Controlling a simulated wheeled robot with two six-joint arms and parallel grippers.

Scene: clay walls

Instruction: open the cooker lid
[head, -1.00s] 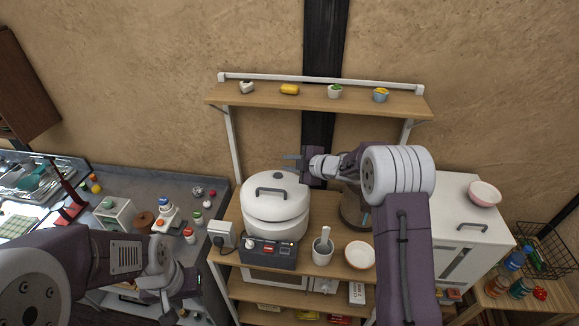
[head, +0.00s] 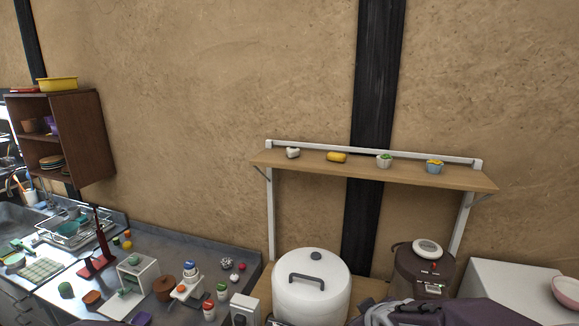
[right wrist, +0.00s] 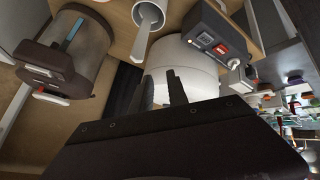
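The cooker (head: 312,304) is white and round, low in the middle of the head view. Its lid (head: 300,262) looks shut, with a dark grey bar handle (head: 306,281) on top. The cooker's lower part is cut off by the frame edge. In the right wrist view the white cooker (right wrist: 196,80) shows beyond my right gripper (right wrist: 162,90), whose two dark fingers stand apart with nothing seen between them. I cannot tell whether they touch it. In the head view only part of my right arm shows at the bottom right. My left gripper is out of view.
A brown appliance (head: 422,272) with a white disc on top stands right of the cooker. A wooden shelf (head: 375,172) with small items hangs above. A white cabinet (head: 510,290) is at the right. A cluttered counter (head: 190,258) lies left.

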